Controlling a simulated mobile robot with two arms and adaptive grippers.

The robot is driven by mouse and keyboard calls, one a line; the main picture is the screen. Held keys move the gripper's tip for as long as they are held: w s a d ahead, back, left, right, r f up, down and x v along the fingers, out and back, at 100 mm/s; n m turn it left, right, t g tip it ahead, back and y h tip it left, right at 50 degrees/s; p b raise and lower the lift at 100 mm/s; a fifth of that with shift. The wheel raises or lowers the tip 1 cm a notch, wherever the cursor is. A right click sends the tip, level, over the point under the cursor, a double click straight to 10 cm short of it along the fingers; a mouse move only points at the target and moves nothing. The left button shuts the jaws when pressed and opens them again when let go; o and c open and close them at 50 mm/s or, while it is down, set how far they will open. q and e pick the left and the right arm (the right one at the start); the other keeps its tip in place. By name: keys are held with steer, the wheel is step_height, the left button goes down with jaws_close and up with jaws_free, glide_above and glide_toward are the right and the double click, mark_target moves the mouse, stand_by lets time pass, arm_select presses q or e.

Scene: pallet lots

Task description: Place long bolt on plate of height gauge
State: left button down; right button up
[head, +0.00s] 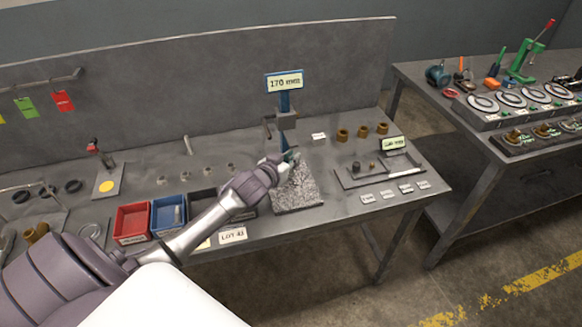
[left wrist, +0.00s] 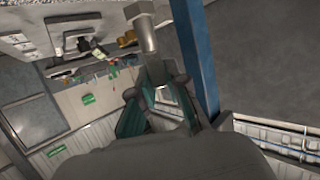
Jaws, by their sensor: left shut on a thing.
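The height gauge has a blue post (head: 284,140) with a sign on top. Its speckled grey plate (head: 298,192) lies at the post's foot, and I see nothing resting on its visible surface. My left gripper (head: 289,160) is over the rear part of the plate, close to the post. In the left wrist view its teal fingers (left wrist: 159,90) are shut on the grey long bolt (left wrist: 149,40), gripping the shank; the hex head sticks out beyond them. The post (left wrist: 194,55) stands right beside the bolt there. The bolt is hard to make out in the head view. My right gripper is not in view.
Red (head: 131,224), blue (head: 167,215) and black bins stand left of the plate, partly behind my arm. A shallow tray (head: 350,182) with small parts is to the right, with several cards before it. Brown bushings (head: 342,135) stand behind. A second bench is at far right.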

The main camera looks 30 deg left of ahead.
mark_target(291, 173)
arm_select(q)
step_height(291, 173, down, 4)
steer(key=shift+d+r, duration=0.1)
steer(key=c, duration=1.6)
jaws_free()
steer(key=o, duration=0.4)
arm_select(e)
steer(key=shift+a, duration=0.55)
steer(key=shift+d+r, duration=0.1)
arm_select(q)
steer(key=shift+s+r, duration=0.1)
steer(key=v, duration=1)
steer(key=shift+s, duration=0.35)
steer(key=shift+s+r, duration=0.25)
steer(key=shift+s, duration=0.35)
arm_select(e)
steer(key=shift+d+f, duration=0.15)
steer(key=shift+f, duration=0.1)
